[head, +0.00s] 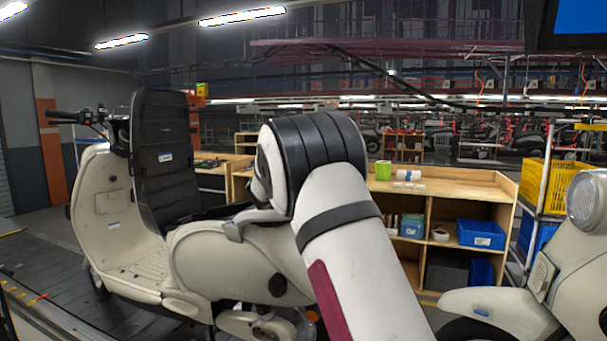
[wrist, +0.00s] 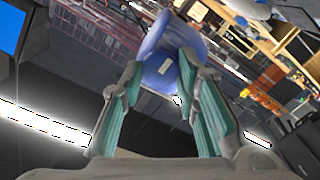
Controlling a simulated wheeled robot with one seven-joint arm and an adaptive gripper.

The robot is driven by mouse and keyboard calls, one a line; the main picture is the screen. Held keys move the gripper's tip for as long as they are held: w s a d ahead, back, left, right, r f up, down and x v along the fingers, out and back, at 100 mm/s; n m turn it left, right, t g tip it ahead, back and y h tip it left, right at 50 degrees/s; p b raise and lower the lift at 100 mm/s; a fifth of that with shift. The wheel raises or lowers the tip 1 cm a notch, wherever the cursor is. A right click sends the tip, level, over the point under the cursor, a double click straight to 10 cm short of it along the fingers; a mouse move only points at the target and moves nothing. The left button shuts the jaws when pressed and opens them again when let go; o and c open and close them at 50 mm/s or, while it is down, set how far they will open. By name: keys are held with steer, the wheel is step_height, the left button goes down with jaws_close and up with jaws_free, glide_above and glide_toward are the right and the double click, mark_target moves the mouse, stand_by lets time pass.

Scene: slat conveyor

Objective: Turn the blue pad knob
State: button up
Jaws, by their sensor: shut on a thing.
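The blue pad knob (wrist: 164,68) is in the upper middle of the wrist view. It is a rounded blue-violet piece with a small pale label on its face. My gripper (wrist: 160,78) has two fingers with teal inner pads, one on each side of the knob, and is shut on it. The right fingertip covers part of the knob. In the head view my white arm fills the centre, and I make out neither the gripper nor the knob there.
A cream scooter (head: 215,262) with its black seat (head: 163,160) raised stands at the left on the slat conveyor (head: 45,270). Another scooter (head: 575,240) is at the right edge. Behind my arm is a wooden shelf (head: 460,188) with blue bins (head: 480,233) and a green cup (head: 383,170) on top.

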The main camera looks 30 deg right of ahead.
steer(key=m+b, duration=0.7)
steer(key=m, duration=0.6)
steer(key=shift+m, duration=0.4)
steer(key=m+b, duration=0.3)
steer(key=m, duration=0.1)
steer(key=shift+f+m, duration=0.1)
steer(key=shift+m, duration=0.2)
jaws_close()
steer(key=shift+m+b, duration=6.35)
steer(key=shift+m, duration=2.25)
